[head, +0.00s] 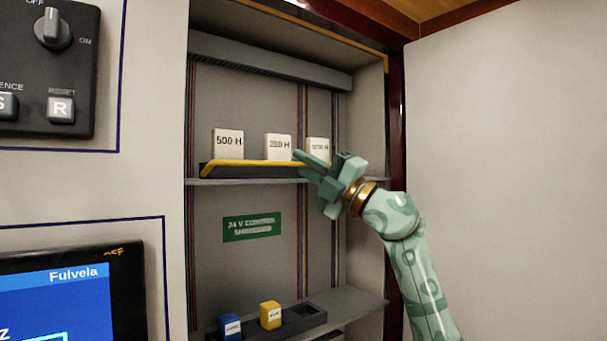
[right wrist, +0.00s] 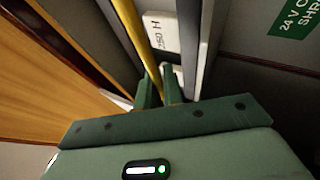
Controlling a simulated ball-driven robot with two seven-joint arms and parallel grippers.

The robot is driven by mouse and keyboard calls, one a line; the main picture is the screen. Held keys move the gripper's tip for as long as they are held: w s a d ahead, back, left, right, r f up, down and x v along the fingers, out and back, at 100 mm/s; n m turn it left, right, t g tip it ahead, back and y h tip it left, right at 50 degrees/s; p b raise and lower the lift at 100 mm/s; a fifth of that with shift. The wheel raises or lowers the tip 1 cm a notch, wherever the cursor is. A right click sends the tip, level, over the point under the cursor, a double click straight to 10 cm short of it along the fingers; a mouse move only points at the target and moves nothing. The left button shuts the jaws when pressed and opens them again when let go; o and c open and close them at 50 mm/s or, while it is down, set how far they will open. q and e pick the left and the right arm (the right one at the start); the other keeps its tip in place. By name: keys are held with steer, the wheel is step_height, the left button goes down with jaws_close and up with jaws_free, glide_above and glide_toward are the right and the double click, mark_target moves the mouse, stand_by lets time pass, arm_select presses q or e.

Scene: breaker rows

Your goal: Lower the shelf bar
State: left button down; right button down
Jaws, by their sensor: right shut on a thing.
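The shelf bar (head: 250,163) is a yellow bar along the front of a dark tray on the upper cabinet shelf, level in front of the white blocks. My right gripper (head: 308,166) is at its right end and shut on it. In the right wrist view the bar (right wrist: 136,35) runs down between the fingers (right wrist: 161,88). Behind the bar stand white blocks: one marked 500 H (head: 228,144), one that reads 250 H (head: 278,146), and a third (head: 318,147) partly hidden by my gripper. My left gripper is not in view.
A lower shelf (head: 352,303) carries a dark tray (head: 303,318) with a blue block (head: 229,326) and a yellow block (head: 270,315). A green label (head: 251,227) is on the back wall between shelves. The cabinet's dark red right edge (head: 397,130) is close to my arm.

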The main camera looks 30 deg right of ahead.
steer(key=shift+s+f+n+t+y+b, duration=0.15)
steer(key=shift+f+n+y+b, duration=0.35)
steer(key=shift+n+y+b, duration=0.85)
steer(key=shift+w+f+n+t+y+b, duration=0.1)
steer(key=shift+f+n+t+y+b, duration=0.15)
steer(key=shift+f+n+y+b, duration=0.75)
steer(key=shift+r+m+b, duration=0.25)
steer(key=shift+r+b, duration=0.3)
steer(key=shift+b, duration=0.05)
steer(key=c, duration=1.5)
jaws_free()
steer(key=shift+s, duration=0.15)
steer(key=shift+c, duration=0.2)
steer(key=b+v, duration=0.5)
steer(key=v, duration=1.1)
steer(key=shift+f, duration=0.2)
